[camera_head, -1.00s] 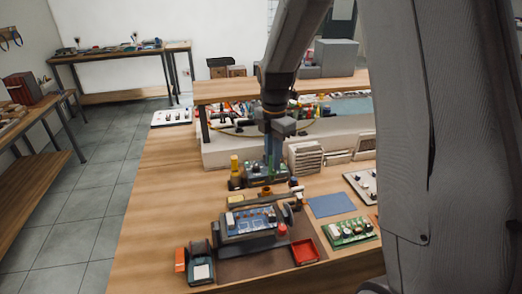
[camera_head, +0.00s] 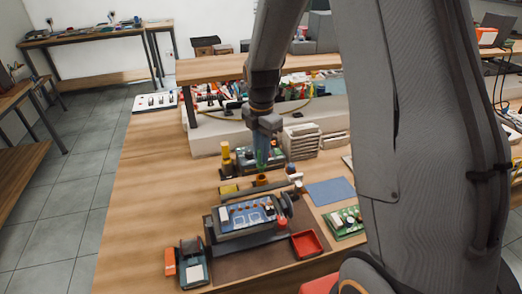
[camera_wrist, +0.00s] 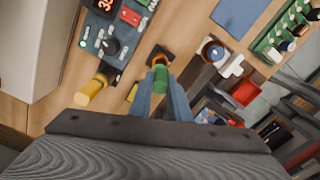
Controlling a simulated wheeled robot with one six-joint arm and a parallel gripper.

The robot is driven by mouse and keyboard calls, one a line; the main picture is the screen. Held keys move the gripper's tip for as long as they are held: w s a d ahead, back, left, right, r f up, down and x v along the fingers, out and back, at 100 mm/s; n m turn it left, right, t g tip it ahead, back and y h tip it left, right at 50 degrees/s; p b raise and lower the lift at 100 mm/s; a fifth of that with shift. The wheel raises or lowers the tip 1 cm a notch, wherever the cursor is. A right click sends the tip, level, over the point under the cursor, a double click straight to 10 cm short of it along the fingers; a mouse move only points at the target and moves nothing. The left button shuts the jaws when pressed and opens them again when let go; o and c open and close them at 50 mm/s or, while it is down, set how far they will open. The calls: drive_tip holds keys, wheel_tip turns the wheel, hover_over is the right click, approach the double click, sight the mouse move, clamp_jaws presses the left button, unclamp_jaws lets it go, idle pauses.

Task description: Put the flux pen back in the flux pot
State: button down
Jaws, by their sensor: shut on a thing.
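My gripper (camera_head: 262,158) is shut on a green pen-like thing, taken to be the flux pen (camera_wrist: 160,76). Only a short green part of it shows between the blue fingers in the wrist view, where my gripper (camera_wrist: 161,84) points at the bench. A small orange-brown round pot (camera_head: 262,181), apparently the flux pot, stands on the bench just below the fingers in the head view. In the wrist view the pot (camera_wrist: 162,52) shows just past the pen's end, its dark opening partly visible. I cannot tell whether pen and pot touch.
A yellow bottle (camera_head: 226,153) stands left of the gripper. A dark soldering station (camera_wrist: 118,28) stands close behind the pot. A blue circuit board in a holder (camera_head: 245,215) sits in front, with a red tray (camera_head: 307,244) to its right. A blue mat (camera_head: 330,192) lies right.

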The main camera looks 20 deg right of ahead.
drive_tip(key=shift+f+b, duration=0.9)
drive_tip(key=shift+f, duration=1.35)
drive_tip(key=c, duration=1)
unclamp_jaws()
drive_tip(key=shift+r, duration=0.15)
drive_tip(key=shift+r+p, duration=2.65)
drive_tip(key=shift+r, duration=0.75)
